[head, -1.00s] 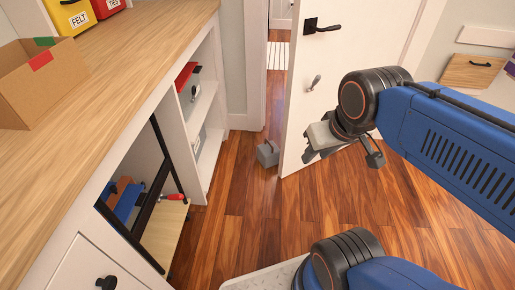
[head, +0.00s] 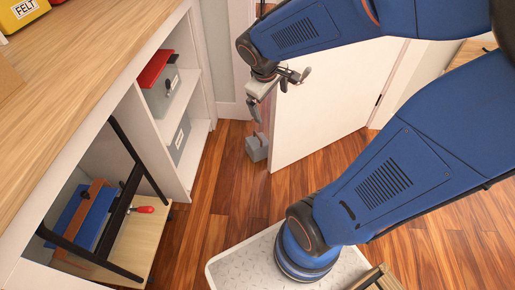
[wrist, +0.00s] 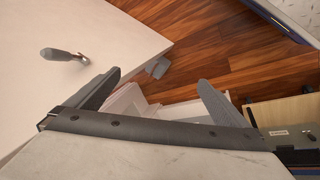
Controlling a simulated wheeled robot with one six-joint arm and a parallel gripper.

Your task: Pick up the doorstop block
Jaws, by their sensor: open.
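The doorstop block (head: 257,148) is a small grey block with a handle-like piece on top. It sits on the wooden floor against the free edge of the white door (head: 320,105). In the wrist view the block (wrist: 158,68) shows beyond and between my fingertips, close to the door's edge. My gripper (head: 254,108) is open and empty, above the block and apart from it, beside the door edge. Both fingers show in the wrist view (wrist: 160,80). A little of the block's top is near the fingers' outline in the head view.
A white cabinet (head: 180,14) with open shelves and a wooden counter (head: 85,50) stands at the left. A wooden board (head: 140,235) with a red-handled tool juts out low. The door handle (wrist: 65,54) sticks out near my gripper. Floor (head: 235,185) before the block is clear.

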